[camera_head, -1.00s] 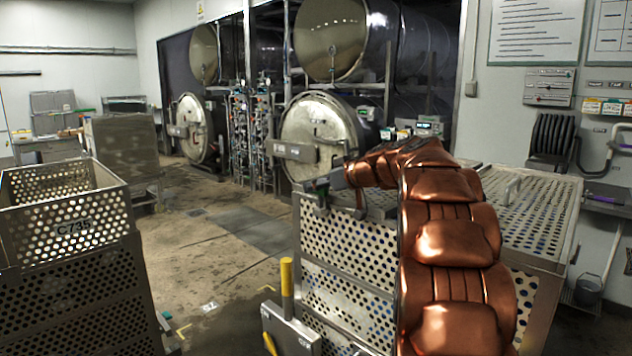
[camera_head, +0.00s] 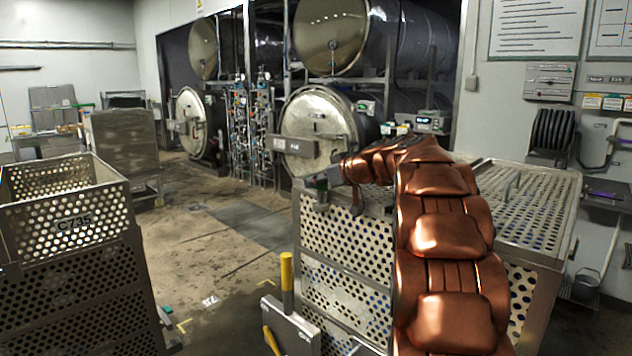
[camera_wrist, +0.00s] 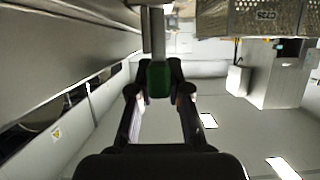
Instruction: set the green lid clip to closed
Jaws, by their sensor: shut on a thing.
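The green lid clip (camera_wrist: 158,80) is a green block on the end of a grey bar in the wrist view. My gripper (camera_wrist: 158,96) is shut on it, with one dark finger on each side. In the head view my gripper (camera_head: 321,180) is at the upper left corner of the perforated metal basket (camera_head: 345,238), beside its top edge. My copper-coloured arm hides part of the basket. The clip is hard to make out in the head view, and I cannot tell its exact angle there.
A perforated lid (camera_head: 535,190) lies at the right. Another perforated basket marked C735 (camera_head: 75,235) stands at the left. A yellow-topped post (camera_head: 287,275) stands in front of the near basket. Open floor (camera_head: 215,265) lies between the baskets; round-doored autoclaves (camera_head: 315,130) stand behind.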

